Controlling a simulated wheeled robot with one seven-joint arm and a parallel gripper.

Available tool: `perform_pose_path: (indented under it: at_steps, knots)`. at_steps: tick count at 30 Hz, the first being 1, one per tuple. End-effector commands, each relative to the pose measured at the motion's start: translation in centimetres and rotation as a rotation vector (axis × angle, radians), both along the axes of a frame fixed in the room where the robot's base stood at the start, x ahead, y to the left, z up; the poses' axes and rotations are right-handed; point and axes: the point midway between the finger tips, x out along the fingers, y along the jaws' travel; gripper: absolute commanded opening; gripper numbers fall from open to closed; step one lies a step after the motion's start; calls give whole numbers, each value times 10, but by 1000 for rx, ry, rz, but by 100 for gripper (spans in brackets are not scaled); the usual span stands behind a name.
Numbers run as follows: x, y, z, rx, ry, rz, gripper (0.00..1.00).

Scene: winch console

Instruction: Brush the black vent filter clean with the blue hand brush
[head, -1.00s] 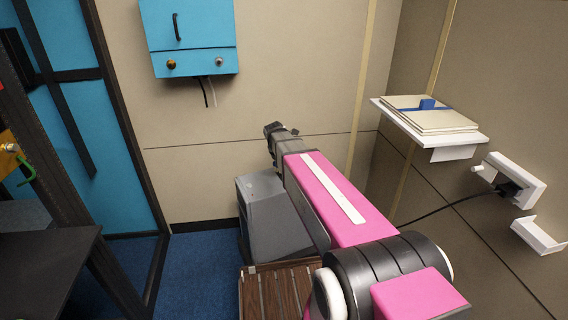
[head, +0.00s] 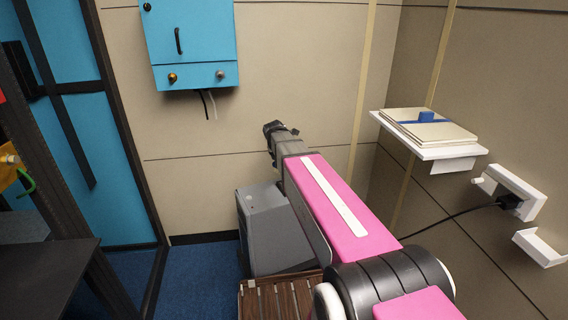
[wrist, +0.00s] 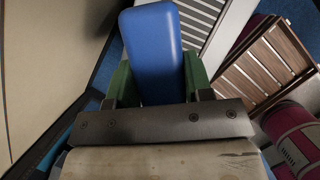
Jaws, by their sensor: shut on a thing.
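The blue hand brush (wrist: 155,50) fills the upper middle of the wrist view as a smooth blue block. My gripper (wrist: 155,85) is shut on it, with a green finger on each side. The brush's bristles are hidden. In the head view my arm reaches toward the back wall above a grey cabinet, and its fingers and the brush are hidden there. A pale louvred panel (wrist: 205,25) with dark slots shows just right of the brush in the wrist view. I cannot make out the black vent filter for certain in either view.
The grey cabinet (head: 268,228) stands on blue carpet beside a slatted wooden piece (head: 258,300). A blue wall box (head: 190,45) hangs at the back. A white shelf (head: 440,152) holds flat boards at right. A black cable (head: 450,219) runs from a wall socket. A dark table (head: 45,275) stands left.

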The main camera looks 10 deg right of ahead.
Motion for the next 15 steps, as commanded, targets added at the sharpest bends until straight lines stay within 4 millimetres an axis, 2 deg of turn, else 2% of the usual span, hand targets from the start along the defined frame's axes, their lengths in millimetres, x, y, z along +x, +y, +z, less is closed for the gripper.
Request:
perform_pose_path:
  at_steps: [8, 15]
  knots:
    - [0, -2, 1, 0, 0, 0, 24]
    - [0, -20, 7, 1, -1, -2, 24]
